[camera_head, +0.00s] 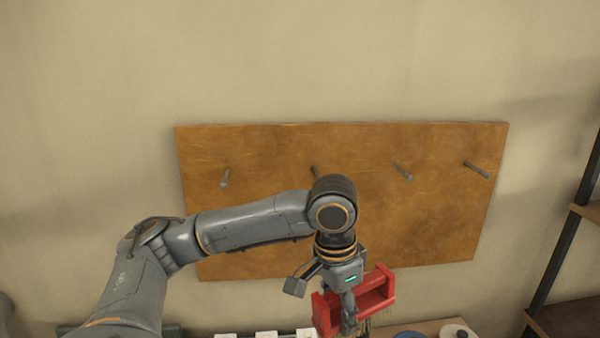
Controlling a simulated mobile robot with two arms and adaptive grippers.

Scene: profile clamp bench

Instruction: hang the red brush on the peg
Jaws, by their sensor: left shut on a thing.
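The red brush (377,289) is held low in front of the wooden peg board (420,230), with bristles pointing down at its lower side. My left gripper (349,312) is shut on the red brush and hides part of it. Several grey pegs stick out of the board: one at the left (225,178), one partly behind my arm (315,171), one right of the middle (402,171) and one at the far right (477,170). The brush is below the pegs and apart from them in the picture. No thing hangs on the visible pegs. My right gripper is not in view.
A dark-framed shelf rack (562,230) stands at the right. The wall above the board is bare.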

